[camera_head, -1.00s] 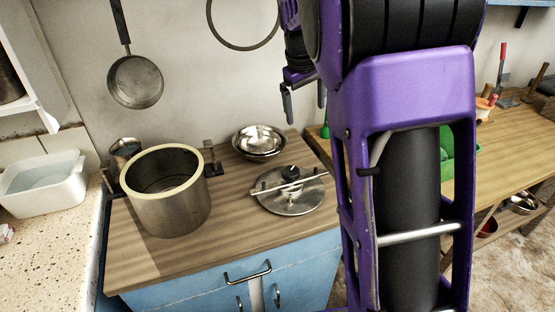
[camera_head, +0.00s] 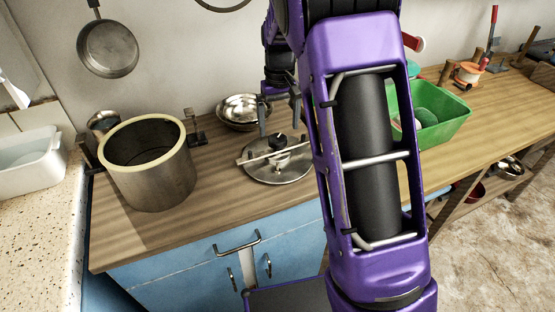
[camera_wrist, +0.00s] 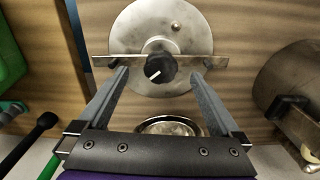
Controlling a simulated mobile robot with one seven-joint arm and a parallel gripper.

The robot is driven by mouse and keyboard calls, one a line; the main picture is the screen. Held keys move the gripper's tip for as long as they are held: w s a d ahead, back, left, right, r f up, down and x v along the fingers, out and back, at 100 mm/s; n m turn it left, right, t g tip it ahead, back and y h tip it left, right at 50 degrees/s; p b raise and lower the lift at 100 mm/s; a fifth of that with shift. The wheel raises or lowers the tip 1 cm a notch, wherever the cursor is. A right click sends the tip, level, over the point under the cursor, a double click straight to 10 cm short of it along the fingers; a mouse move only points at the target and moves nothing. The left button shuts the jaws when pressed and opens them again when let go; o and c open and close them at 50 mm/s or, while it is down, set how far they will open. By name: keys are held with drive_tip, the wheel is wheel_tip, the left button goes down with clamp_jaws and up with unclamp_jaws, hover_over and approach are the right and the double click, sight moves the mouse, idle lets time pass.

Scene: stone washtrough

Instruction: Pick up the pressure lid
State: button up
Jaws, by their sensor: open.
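The pressure lid (camera_head: 280,170) is a round metal disc with a bar across it and a black knob in the middle. It lies on the wooden counter, right of the large open pot (camera_head: 150,170). In the wrist view the lid (camera_wrist: 190,33) is at the top centre, its bar and knob between and just beyond my fingertips. My gripper (camera_head: 279,112) is open and empty, above the lid's far side in the head view. In the wrist view my gripper (camera_wrist: 160,76) shows both fingers spread, one each side of the knob. I cannot tell the exact height gap.
Metal bowls (camera_head: 240,112) stand behind the lid, close to my gripper. A green bin (camera_head: 432,112) stands on the counter to the right. A pan (camera_head: 107,50) hangs on the wall. Bare counter lies between pot and lid.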

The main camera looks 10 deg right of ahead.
sight(278, 138)
drive_tip(key=f, duration=0.4)
drive_tip(key=f+b, duration=0.1)
drive_tip(key=shift+w+a+f, duration=0.2)
drive_tip(key=shift+w+f, duration=0.1)
drive_tip(key=shift+f, duration=0.1)
clamp_jaws()
drive_tip(key=shift+r, duration=0.1)
